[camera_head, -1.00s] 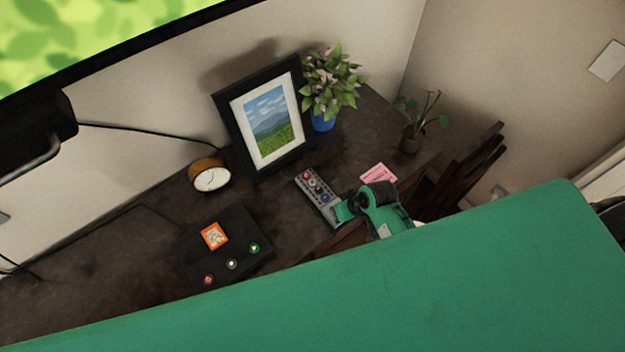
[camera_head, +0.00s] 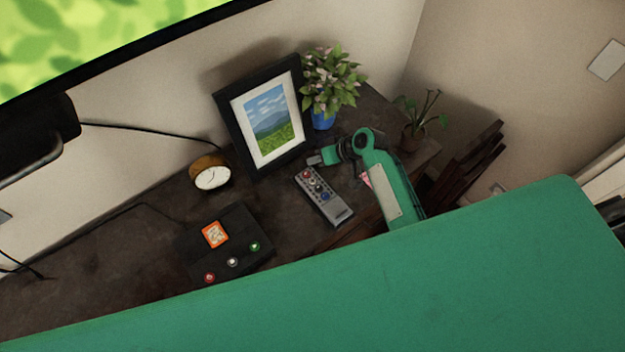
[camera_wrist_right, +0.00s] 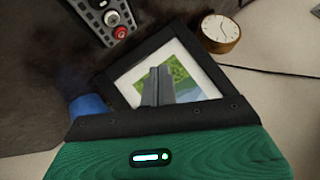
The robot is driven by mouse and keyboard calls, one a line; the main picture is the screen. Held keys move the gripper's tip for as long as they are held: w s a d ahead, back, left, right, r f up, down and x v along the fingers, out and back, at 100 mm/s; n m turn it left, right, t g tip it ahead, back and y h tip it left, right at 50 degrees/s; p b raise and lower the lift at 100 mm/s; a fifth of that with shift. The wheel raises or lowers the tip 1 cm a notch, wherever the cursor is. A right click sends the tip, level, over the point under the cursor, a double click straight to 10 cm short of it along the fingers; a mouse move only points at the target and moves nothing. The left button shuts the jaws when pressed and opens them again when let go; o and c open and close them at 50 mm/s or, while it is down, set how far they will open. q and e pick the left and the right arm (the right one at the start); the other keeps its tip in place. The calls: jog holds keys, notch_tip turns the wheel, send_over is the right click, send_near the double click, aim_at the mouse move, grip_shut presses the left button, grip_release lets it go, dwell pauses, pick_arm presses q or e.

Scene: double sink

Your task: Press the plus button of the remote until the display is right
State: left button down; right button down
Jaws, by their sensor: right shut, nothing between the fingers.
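The grey remote (camera_head: 326,200) lies on the dark tabletop, with several coloured buttons near its far end. Its button end also shows at the top of the right wrist view (camera_wrist_right: 110,18), with a red and a white button. My right gripper (camera_head: 315,160) is shut and empty, just beyond the remote's far end and near the picture frame's lower corner. Its fingers show in the right wrist view (camera_wrist_right: 160,85) in front of the picture. A green screen (camera_head: 40,40) fills the upper left; only part of it shows. My left gripper is not in view.
A picture frame (camera_head: 228,122), a blue-potted plant (camera_head: 335,75) and a round clock (camera_head: 210,177) stand behind the remote. A black box (camera_head: 215,262) with an orange label and buttons is at left.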

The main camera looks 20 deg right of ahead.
aim_at(313, 181)
notch_tip(313, 181, down, 8)
jog(key=b, duration=0.7)
jog(key=shift+f, duration=0.4)
dwell(1.4)
jog(key=shift+f+b, duration=0.35)
jog(key=shift+f, duration=0.05)
jog(key=shift+f+b, duration=0.3)
jog(key=shift+f, duration=0.15)
dwell(0.6)
jog(key=shift+r, duration=0.1)
jog(key=shift+r+p, duration=0.8)
jog(key=shift+p, duration=0.05)
